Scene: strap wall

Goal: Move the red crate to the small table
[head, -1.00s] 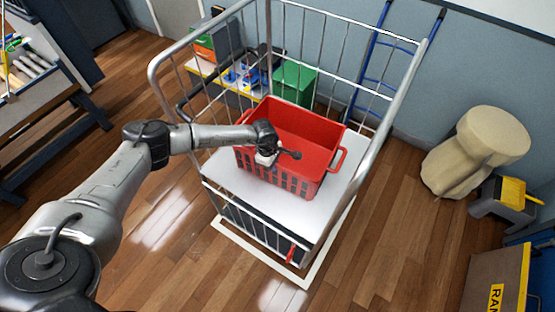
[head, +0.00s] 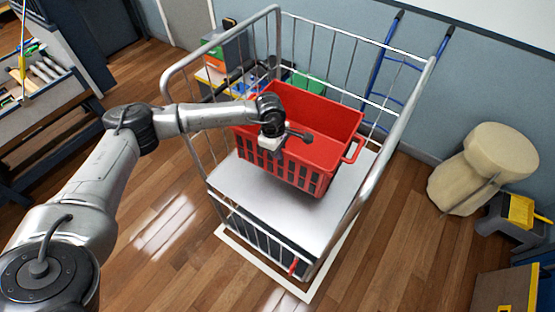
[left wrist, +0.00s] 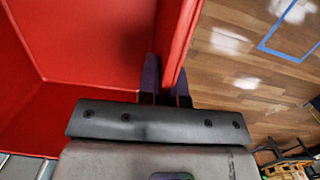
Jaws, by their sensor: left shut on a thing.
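The red crate (head: 318,134) hangs tilted a little above the white platform of the wire-sided cart (head: 262,205). It looks empty inside. My left gripper (head: 272,140) is at the crate's near left wall. In the left wrist view my left gripper (left wrist: 166,92) is shut on the crate's rim, one dark finger on each side of the red wall (left wrist: 177,40). The small table is not clearly identifiable in these views. My right gripper is out of view.
Metal bars fence the cart's sides and back. Behind it are colored bins and a blue hand truck (head: 385,75). A beige padded stool-like object (head: 482,165) stands at right, a workbench (head: 40,105) at left. Wooden floor in front is clear.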

